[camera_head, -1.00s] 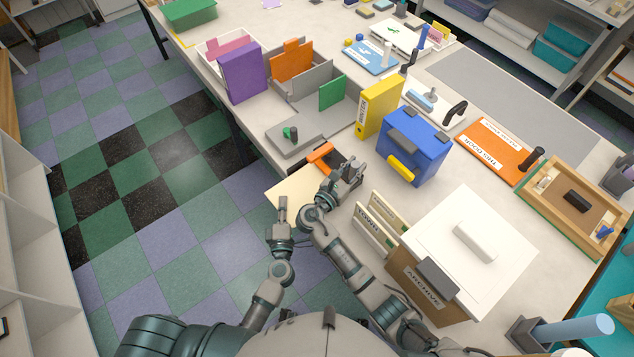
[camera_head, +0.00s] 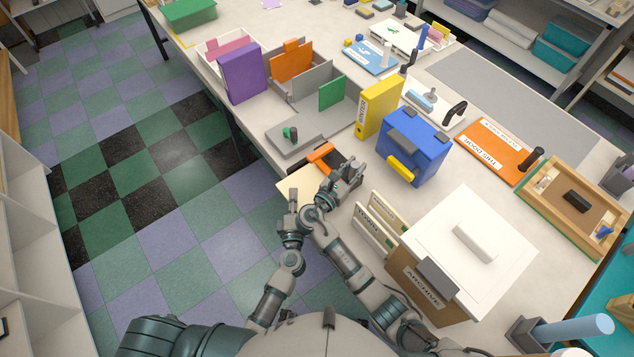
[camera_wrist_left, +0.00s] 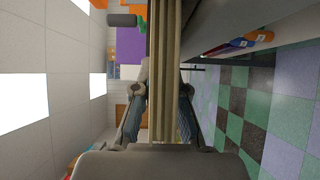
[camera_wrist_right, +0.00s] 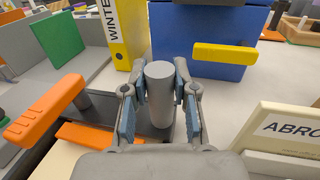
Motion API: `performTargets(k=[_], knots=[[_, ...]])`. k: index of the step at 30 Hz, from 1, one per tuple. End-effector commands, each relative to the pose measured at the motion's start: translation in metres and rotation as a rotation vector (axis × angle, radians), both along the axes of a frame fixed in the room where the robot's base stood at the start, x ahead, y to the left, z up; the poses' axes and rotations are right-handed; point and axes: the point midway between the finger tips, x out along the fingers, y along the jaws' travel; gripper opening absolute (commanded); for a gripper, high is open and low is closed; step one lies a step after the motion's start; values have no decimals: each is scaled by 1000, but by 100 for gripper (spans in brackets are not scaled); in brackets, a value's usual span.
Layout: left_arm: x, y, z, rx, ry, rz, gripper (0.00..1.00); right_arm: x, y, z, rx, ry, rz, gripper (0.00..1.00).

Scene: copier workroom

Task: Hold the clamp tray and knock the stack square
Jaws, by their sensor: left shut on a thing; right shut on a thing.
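The clamp tray is dark with an orange clamp lever (camera_head: 322,154), at the table's near edge in the head view. In the right wrist view its lever (camera_wrist_right: 45,108) is at left and its upright grey post (camera_wrist_right: 160,90) stands between the fingers. My right gripper (camera_head: 350,173) is shut on this post. The cream paper stack (camera_head: 290,186) juts out past the table edge beside the tray. My left gripper (camera_head: 293,199) is shut on its outer end. In the left wrist view the stack (camera_wrist_left: 164,60) shows edge-on, its sheets looking roughly even. Its inner end is hidden.
A yellow binder (camera_head: 380,107) and a blue box (camera_head: 413,147) stand behind the tray. Cream label holders (camera_head: 374,230) and the archive box (camera_head: 430,280) are close on the right. A grey punch-like block (camera_head: 292,135) lies to the left.

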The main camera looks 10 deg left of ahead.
Motion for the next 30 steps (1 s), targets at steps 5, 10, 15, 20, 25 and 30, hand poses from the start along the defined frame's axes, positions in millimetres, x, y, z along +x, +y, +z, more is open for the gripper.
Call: performTargets(k=[5, 10, 15, 20, 25, 30], knots=[[0, 9, -5, 3, 10, 7, 0, -1, 1, -2, 1, 3, 2, 0], [0, 10, -6, 3, 11, 9, 0, 0, 1, -2, 1, 3, 1, 0], [-1, 10, -6, 3, 11, 10, 0, 0, 0, -2, 0, 2, 0, 0], [-2, 8, -6, 3, 12, 9, 0, 0, 0, -2, 0, 2, 0, 0], [0, 9, -6, 2, 11, 9, 0, 0, 0, -1, 0, 2, 0, 0], [1, 10, -6, 2, 11, 9, 0, 0, 0, -1, 0, 1, 0, 0]])
